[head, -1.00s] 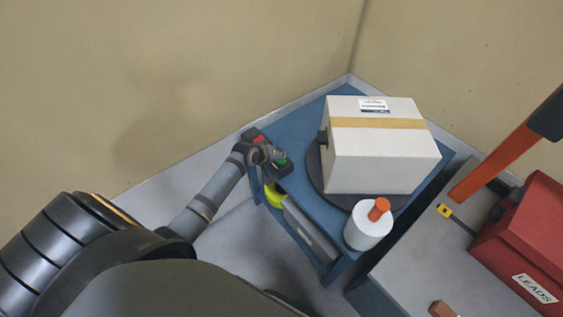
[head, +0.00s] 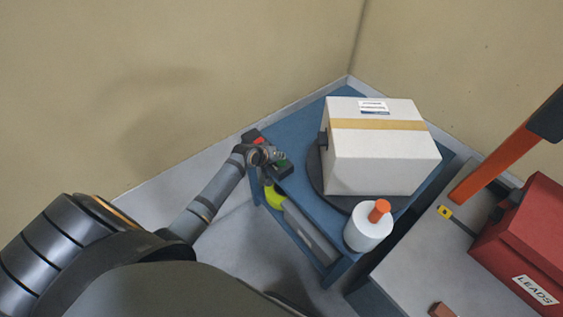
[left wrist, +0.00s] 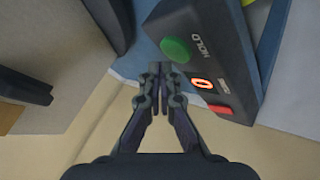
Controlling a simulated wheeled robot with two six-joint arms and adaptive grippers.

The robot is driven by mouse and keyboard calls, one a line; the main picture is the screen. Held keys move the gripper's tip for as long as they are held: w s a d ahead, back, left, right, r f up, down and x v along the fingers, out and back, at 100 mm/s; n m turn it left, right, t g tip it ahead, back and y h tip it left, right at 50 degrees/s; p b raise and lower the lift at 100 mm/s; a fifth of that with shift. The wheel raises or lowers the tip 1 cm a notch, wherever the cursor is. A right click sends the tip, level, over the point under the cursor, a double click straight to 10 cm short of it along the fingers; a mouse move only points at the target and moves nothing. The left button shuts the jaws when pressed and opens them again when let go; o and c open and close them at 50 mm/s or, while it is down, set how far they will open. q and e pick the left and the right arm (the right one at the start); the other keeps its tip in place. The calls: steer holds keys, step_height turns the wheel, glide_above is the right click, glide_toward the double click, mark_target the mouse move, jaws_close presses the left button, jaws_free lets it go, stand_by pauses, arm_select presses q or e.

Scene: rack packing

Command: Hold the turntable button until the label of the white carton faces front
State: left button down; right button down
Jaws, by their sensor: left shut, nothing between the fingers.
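The white carton (head: 380,160) sits on the dark round turntable (head: 314,178) on a blue bench. A white label (head: 373,107) shows at its far edge, beyond a tan tape strip. The control box (left wrist: 222,60) carries a green button (left wrist: 175,50) beside the word HOLD, a lit display reading 0 and a red button (left wrist: 220,109). The green button also shows in the head view (head: 284,166). My left gripper (left wrist: 160,70) is shut and empty, its tips close to the green button; I cannot tell whether they touch it. My right gripper is not in view.
A white bottle with an orange top (head: 368,230) stands at the bench's front edge, close to the carton. A red case marked LEADS (head: 525,245) and an orange bar (head: 490,165) are at the right. Walls close in behind the bench.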

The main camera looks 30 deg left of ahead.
mark_target(280, 163)
arm_select(q)
steer(key=shift+f, duration=0.4)
steer(key=shift+f, duration=0.45)
stand_by(1.4)
stand_by(0.8)
steer(key=shift+r+p, duration=0.8)
steer(key=shift+r, duration=0.1)
step_height(280, 163, up, 5)
steer(key=p, duration=0.5)
